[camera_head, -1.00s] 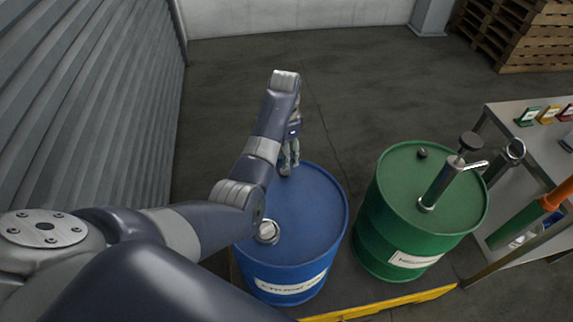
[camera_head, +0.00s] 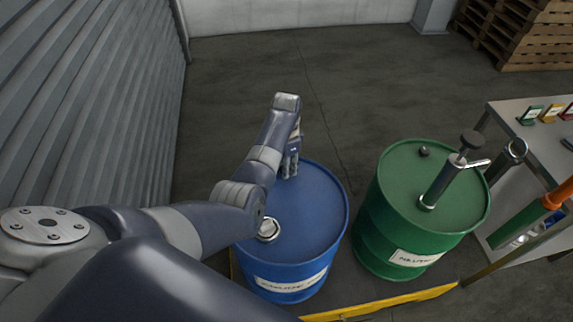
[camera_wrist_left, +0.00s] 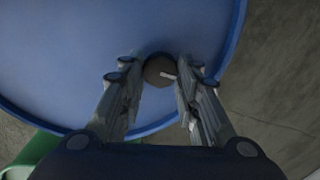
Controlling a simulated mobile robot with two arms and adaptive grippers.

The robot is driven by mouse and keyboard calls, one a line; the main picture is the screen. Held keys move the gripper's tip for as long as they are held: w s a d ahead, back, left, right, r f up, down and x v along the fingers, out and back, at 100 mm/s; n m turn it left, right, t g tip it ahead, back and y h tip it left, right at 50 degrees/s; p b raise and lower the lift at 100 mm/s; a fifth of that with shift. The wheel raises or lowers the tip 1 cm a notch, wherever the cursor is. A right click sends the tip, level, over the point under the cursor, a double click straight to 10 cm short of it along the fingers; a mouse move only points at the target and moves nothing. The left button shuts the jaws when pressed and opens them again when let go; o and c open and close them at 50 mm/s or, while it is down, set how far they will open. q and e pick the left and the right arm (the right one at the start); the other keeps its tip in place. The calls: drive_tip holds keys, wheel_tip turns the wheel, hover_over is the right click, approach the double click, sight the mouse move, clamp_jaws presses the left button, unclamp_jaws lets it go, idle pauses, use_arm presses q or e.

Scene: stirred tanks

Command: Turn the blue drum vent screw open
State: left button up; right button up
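The blue drum (camera_head: 310,215) stands upright left of the green drum, with a metal bung ring on the near part of its lid. My left gripper (camera_head: 290,168) points down at the far edge of the blue lid. In the left wrist view the vent screw (camera_wrist_left: 158,70) is a dark round knob with a pale mark, near the rim of the blue lid (camera_wrist_left: 60,50). The open fingers of my left gripper (camera_wrist_left: 158,95) stand on either side of it, with the knob near the fingertips. In the head view the screw is hidden by the gripper. My right gripper is out of view.
The green drum (camera_head: 405,165) with an upright pump (camera_head: 440,185) stands close on the right. A grey bench (camera_head: 550,140) is at the right edge. A yellow edge bar (camera_head: 385,303) runs in front. Corrugated wall (camera_head: 90,100) is on the left.

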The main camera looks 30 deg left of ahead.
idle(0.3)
use_arm(q)
drive_tip(key=n+p, duration=0.2)
drive_tip(key=n, duration=0.1)
drive_tip(key=shift+r+p, duration=0.15)
drive_tip(key=shift+p, duration=0.2)
drive_tip(key=n+p, duration=0.1)
drive_tip(key=n, duration=0.3)
drive_tip(key=shift+a+n+p, duration=0.1)
drive_tip(key=shift+n+p, duration=0.3)
drive_tip(key=n+p, duration=0.1)
drive_tip(key=n, duration=0.4)
drive_tip(key=shift+a+n, duration=0.1)
drive_tip(key=shift+n, duration=0.2)
drive_tip(key=shift+n+p, duration=0.45)
drive_tip(key=shift+n, duration=1.75)
drive_tip(key=o, duration=1.1)
drive_tip(key=shift+a+f, duration=0.1)
drive_tip(key=shift+f, duration=0.1)
